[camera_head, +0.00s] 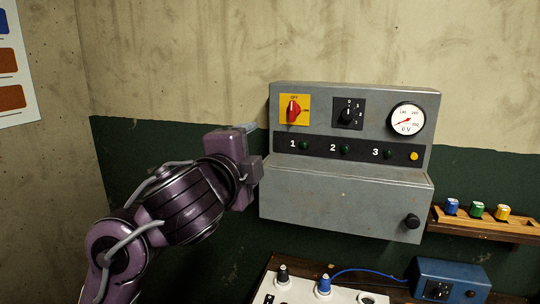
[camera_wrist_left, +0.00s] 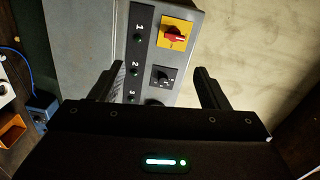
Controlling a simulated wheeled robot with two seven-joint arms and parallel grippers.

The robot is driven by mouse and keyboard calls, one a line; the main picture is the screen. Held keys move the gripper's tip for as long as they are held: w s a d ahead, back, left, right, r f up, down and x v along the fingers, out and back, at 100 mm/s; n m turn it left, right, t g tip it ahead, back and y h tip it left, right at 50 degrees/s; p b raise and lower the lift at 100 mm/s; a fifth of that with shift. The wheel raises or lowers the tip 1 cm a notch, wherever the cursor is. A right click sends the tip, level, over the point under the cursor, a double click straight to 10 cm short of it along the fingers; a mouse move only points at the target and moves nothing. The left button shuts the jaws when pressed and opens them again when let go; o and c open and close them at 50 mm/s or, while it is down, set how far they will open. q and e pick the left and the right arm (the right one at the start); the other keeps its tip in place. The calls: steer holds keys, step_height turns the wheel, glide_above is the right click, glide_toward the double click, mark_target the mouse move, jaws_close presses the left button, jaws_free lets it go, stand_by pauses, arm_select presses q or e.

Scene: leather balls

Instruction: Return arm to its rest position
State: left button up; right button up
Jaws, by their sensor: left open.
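My left arm comes in from the left in the head view, and its gripper (camera_head: 252,150) is raised at the left edge of the grey control box (camera_head: 345,185). In the left wrist view the gripper (camera_wrist_left: 158,85) has its two dark fingers spread apart with nothing between them. The box face shows past the fingers, with the red rotary switch (camera_wrist_left: 174,34) on its yellow plate and the black selector knob (camera_wrist_left: 161,75). In the head view the red switch (camera_head: 293,110) is unobstructed. I cannot tell whether the gripper touches the box. My right gripper is not in view.
A round gauge (camera_head: 407,119) is at the box's upper right. A wooden shelf (camera_head: 480,223) holds blue, green and yellow pieces at right. Below are a white panel (camera_head: 300,294) with knobs and a blue box (camera_head: 450,281) joined by a cable.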

arm_select(q)
steer(key=s+a+f+n+g+y, duration=0.1)
steer(key=a+f+n+g+y, duration=0.3)
steer(key=f, duration=0.8)
steer(key=s+a+f+n+g+h, duration=0.1)
steer(key=s+a+f+n, duration=0.3)
steer(key=f, duration=0.8)
steer(key=s+a+f+n+g+y, duration=0.1)
steer(key=s+a+f+n+g, duration=0.35)
steer(key=s+f, duration=0.55)
steer(key=s+a+f+n+g+y, duration=0.1)
steer(key=s+a+f+n+g, duration=0.25)
steer(key=s+f+n, duration=0.45)
step_height(320, 180, down, 30)
steer(key=s+f+m+g, duration=0.1)
steer(key=s+m, duration=0.1)
steer(key=m, duration=0.1)
steer(key=s+a+f+g, duration=0.1)
steer(key=s+a+f, duration=0.2)
steer(key=s+f, duration=1.6)
steer(key=shift+s+a+f+g, duration=0.15)
steer(key=shift+s+f+g, duration=0.2)
steer(key=shift+s, duration=0.2)
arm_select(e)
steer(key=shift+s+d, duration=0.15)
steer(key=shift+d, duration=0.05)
